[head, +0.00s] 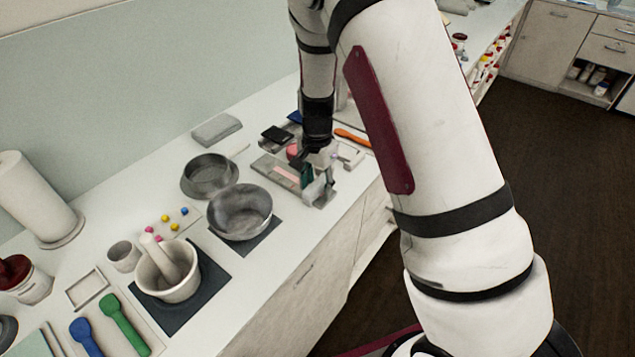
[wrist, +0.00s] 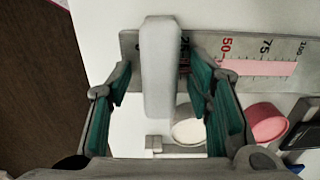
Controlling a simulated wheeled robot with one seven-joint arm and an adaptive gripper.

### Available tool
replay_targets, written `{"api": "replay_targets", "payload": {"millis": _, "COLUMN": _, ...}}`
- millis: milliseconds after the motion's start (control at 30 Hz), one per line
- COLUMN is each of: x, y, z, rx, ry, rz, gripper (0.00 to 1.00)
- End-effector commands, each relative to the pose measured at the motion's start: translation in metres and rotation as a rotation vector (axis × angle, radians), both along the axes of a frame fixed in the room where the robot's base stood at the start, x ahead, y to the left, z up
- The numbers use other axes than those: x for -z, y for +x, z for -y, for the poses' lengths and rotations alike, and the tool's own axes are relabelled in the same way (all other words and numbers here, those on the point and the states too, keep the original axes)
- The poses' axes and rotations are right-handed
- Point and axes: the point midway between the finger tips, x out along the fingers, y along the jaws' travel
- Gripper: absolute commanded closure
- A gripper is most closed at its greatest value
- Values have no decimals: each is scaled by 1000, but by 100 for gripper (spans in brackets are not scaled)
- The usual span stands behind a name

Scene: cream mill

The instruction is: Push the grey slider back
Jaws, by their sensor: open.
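The grey slider (wrist: 160,65) is a pale upright block in the wrist view, standing across a flat grey plate (wrist: 282,47) with a printed scale and a pink strip. The plate also shows in the head view (head: 268,168) on the counter. My gripper (wrist: 163,82) is open, with one teal-padded finger on each side of the slider. A gap shows between the slider and each finger; I cannot tell whether any part touches it. In the head view my gripper (head: 311,176) is low over the plate's right end and hides much of the slider.
A pink round pot (wrist: 266,122) and a white round piece (wrist: 188,131) lie close beside the plate. A steel bowl (head: 240,212) and a mortar (head: 168,272) stand to the left. An orange tool (head: 352,137) lies behind on the right. The counter's front edge is near.

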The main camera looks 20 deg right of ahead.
Motion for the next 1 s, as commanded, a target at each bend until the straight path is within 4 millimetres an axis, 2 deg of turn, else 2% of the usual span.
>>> {"api": "replay_targets", "payload": {"millis": 233, "x": 0, "y": 0, "z": 0, "rx": 0, "ry": 0, "rz": 0, "gripper": 56}}
{"api": "replay_targets", "payload": {"millis": 433, "x": 0, "y": 0, "z": 0, "rx": 0, "ry": 0, "rz": 0, "gripper": 100}}
{"api": "replay_targets", "payload": {"millis": 633, "x": 0, "y": 1, "z": -1, "rx": -1, "ry": 0, "rz": 0, "gripper": 100}}
{"api": "replay_targets", "payload": {"millis": 767, "x": 1, "y": 9, "z": -5, "rx": -2, "ry": 1, "rz": 1, "gripper": 100}}
{"api": "replay_targets", "payload": {"millis": 867, "x": 2, "y": 23, "z": -14, "rx": -5, "ry": 0, "rz": 2, "gripper": 100}}
{"api": "replay_targets", "payload": {"millis": 1000, "x": 4, "y": 52, "z": -33, "rx": -5, "ry": 1, "rz": 4, "gripper": 100}}
